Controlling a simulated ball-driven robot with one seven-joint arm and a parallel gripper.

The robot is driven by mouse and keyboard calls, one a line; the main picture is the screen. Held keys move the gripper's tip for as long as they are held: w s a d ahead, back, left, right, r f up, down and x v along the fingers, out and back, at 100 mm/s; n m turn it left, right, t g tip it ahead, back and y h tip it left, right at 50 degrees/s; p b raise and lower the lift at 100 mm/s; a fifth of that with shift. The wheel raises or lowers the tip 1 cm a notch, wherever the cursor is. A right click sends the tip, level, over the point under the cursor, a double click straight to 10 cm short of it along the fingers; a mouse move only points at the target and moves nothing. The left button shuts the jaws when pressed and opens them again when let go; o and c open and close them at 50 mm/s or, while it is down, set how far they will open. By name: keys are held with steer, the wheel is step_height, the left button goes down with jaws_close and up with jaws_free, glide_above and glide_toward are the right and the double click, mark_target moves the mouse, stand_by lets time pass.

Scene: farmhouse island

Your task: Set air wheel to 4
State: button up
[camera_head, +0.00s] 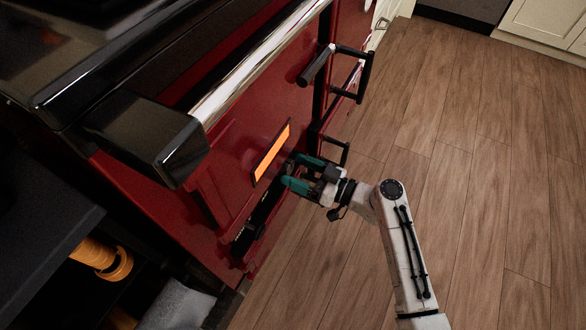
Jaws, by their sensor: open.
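My gripper (294,172) has teal fingers and is at the red front of the stove (232,146), low down, just right of the glowing orange window (271,153). Its fingers are apart and point toward the stove front. A dark part of the stove shows at the fingertips, but the fingers partly cover it. A dark strip with a small black knob-like part (256,231) runs along the stove below the gripper. I cannot tell which dark part is the air wheel, and no number or setting is readable. I cannot tell whether the fingers touch anything.
A chrome rail (262,62) crosses the upper stove front. Black door handles (316,66) stick out above my gripper. A dark shelf unit with an orange-yellow object (101,259) is at lower left. The wooden floor (480,190) to the right is clear.

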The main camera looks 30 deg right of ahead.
steer(key=shift+x, duration=0.9)
steer(key=c, duration=1)
